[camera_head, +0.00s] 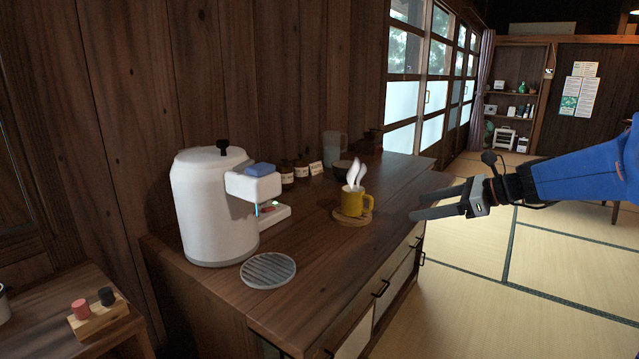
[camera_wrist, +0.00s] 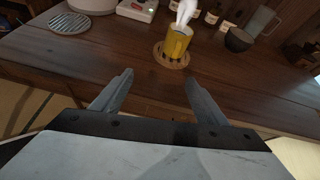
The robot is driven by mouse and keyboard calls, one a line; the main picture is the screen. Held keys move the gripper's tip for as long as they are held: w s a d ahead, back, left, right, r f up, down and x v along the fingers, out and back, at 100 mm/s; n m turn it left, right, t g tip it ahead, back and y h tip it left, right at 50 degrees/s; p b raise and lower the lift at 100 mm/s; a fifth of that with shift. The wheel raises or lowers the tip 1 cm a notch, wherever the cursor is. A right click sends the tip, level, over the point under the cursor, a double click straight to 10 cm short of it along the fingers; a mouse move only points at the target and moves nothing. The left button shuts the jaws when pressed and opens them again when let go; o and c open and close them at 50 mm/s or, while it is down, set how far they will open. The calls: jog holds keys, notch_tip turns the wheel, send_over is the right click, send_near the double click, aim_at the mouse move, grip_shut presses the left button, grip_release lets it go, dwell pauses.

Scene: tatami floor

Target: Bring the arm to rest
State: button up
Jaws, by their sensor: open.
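My gripper (camera_head: 436,203) is open and empty at the right of the head view, at the end of my blue arm. Its two fingers point left, over or beside the cabinet's right edge. In the wrist view the spread fingers (camera_wrist: 158,90) have nothing between them. A yellow mug (camera_head: 353,202) with white steam stands upright on a round wooden coaster (camera_head: 345,217), beyond my fingertips and apart from them. The mug also shows in the wrist view (camera_wrist: 177,45).
The wooden cabinet (camera_head: 310,255) holds a white dispenser (camera_head: 205,205), a round grey grate (camera_head: 268,270), small jars (camera_head: 287,175), a dark bowl (camera_head: 343,168) and a grey pitcher (camera_head: 334,147). A low table (camera_head: 50,318) stands at the left. Tatami floor (camera_head: 470,295) is open at the right.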

jog(key=s+a+f+n+g+h, duration=0.2)
jog(key=s+f+n, duration=0.3)
jog(key=s, duration=0.5)
jog(key=s+a+f+n+g+h, duration=0.1)
jog(key=s+a+f+n+h, duration=0.15)
jog(key=s+n, duration=0.6)
jog(key=s+d+f+n+h, duration=0.3)
jog(key=s+f+n, duration=0.1)
jog(key=s, duration=0.3)
jog(key=s+d+f+n+h, duration=0.3)
jog(key=s+n, duration=0.3)
jog(key=s, duration=0.2)
jog(key=shift+d+f+t, duration=0.25)
jog(key=shift+f+t, duration=0.05)
jog(key=shift+f, duration=0.1)
